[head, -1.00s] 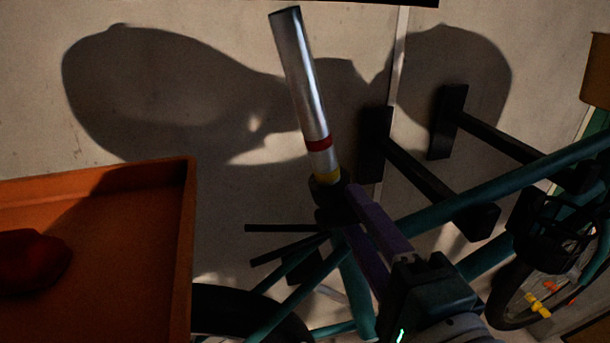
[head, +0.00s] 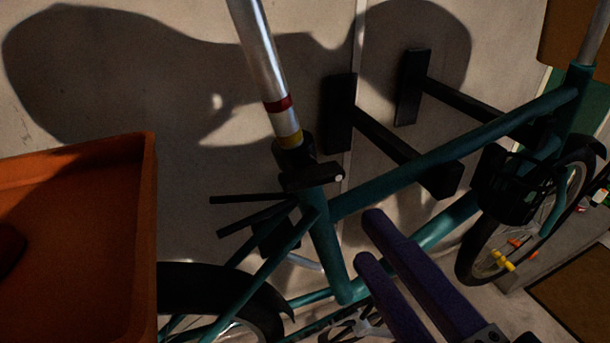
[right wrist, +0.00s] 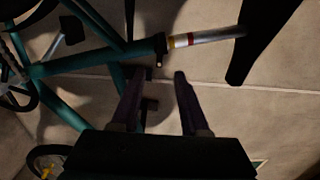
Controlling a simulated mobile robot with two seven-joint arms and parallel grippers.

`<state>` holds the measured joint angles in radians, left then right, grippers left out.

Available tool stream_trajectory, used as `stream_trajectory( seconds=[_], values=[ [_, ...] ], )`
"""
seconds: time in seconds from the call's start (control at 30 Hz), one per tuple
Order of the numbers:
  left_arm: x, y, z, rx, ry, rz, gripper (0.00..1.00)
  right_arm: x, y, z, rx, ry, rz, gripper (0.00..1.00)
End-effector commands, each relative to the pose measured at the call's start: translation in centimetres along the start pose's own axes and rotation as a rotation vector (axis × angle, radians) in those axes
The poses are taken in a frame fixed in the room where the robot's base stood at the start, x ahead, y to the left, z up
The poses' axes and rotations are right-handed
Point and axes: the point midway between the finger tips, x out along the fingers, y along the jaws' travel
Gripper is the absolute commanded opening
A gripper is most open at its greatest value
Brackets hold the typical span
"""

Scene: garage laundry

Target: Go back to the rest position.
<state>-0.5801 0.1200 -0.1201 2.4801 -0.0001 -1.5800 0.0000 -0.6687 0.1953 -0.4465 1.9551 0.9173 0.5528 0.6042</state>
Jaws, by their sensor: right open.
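My right gripper (head: 372,240) is open and empty, its two purple fingers in front of the teal bicycle frame in the head view. It also shows in the right wrist view (right wrist: 157,82), fingers apart with nothing between them. The teal bicycle (head: 457,158) hangs by the wall. Its silver seat post (head: 262,62), with red and yellow bands, rises from a black clamp (head: 310,176), clear of the fingers. My left gripper is not in view.
Black wall brackets (head: 395,138) stick out by the bicycle's top tube. An orange bin (head: 145,235) stands at the left with a dark red thing (head: 10,248) in it, cut by the picture edge. A brown mat (head: 580,295) lies at the lower right.

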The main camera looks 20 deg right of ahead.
Motion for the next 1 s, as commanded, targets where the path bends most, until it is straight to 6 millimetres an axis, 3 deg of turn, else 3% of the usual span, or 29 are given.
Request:
stream_trajectory(
  seconds=[0.43,0.57,0.7,0.8,0.9,1.0],
  values=[
    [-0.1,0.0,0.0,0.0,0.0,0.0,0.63,0.0,-0.2,0.1,-0.005,-0.007,0.0,0.45],
    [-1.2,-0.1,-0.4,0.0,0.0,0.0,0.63,0.6,-1.8,1.9,-0.085,-0.102,0.009,0.45],
    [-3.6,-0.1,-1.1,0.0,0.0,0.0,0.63,1.1,-4.2,5.5,-0.337,-0.337,0.052,0.45],
    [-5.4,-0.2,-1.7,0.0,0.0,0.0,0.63,0.6,-4.7,7.2,-0.592,-0.522,0.122,0.45],
    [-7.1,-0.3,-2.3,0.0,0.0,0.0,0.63,-0.5,-4.3,6.9,-0.849,-0.678,0.229,0.45],
    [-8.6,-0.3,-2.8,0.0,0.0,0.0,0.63,-2.0,-3.7,4.9,-1.074,-0.804,0.371,0.45]
  ],
)
